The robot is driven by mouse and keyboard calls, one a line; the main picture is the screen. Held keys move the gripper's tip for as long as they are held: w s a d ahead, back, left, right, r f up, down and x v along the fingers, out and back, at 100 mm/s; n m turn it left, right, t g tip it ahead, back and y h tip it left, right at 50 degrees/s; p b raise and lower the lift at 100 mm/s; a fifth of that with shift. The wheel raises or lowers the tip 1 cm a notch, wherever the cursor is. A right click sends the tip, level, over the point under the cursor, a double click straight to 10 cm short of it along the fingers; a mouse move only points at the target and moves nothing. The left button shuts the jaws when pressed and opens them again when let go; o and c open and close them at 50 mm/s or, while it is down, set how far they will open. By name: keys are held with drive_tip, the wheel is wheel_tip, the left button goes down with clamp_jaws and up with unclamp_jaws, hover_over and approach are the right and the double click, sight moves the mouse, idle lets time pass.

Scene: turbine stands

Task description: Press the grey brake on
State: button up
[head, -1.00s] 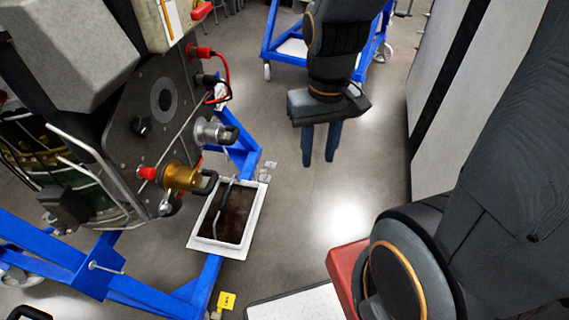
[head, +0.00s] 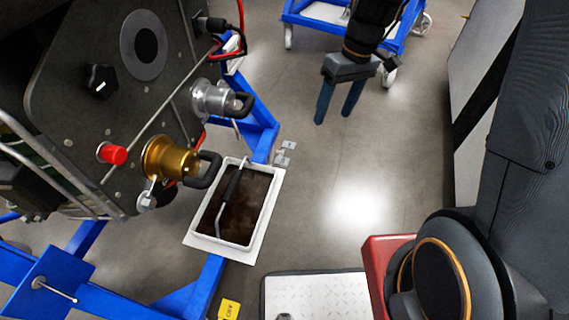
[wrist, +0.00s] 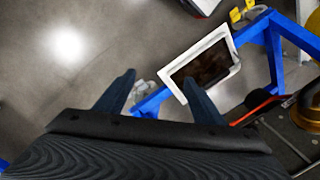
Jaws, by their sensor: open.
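Small light-grey pedal-like plates (head: 285,152) sit low beside the corner of the blue stand frame, just right of the tray's upper edge in the head view. I take them for the grey brake, but they are too small to tell whether it is pressed. In the wrist view similar grey parts (wrist: 142,92) show between my fingers, partly hidden. My gripper (head: 335,114) is open and empty, pointing down, above and to the right of the plates in the head view. Its two dark-blue fingers also show in the wrist view (wrist: 159,80), clear of the plates.
The blue stand frame (head: 262,140) carries a turbine with a gold fitting (head: 168,158) and a silver fitting (head: 212,98). A white-rimmed tray (head: 188,240) holds a dark-handled tool (head: 229,190). Another blue cart (head: 310,20) stands behind. Bare floor (head: 330,190) lies at centre.

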drive_tip(key=w+a+f+n+y+b, duration=0.1)
drive_tip(key=w+a+f+n+b, duration=0.1)
drive_tip(key=w+f+b, duration=0.6)
drive_tip(key=w+a+f+n+b, duration=0.2)
drive_tip(key=w+f+b, duration=0.15)
drive_tip(key=f, duration=0.75)
drive_tip(key=n+y+b, duration=0.2)
drive_tip(key=n+b, duration=0.2)
drive_tip(key=b, duration=0.6)
approach(282, 161)
drive_tip(key=b+x, duration=0.2)
drive_tip(key=x, duration=0.5)
drive_tip(key=shift+w+f, duration=0.1)
drive_tip(key=shift+f, duration=0.15)
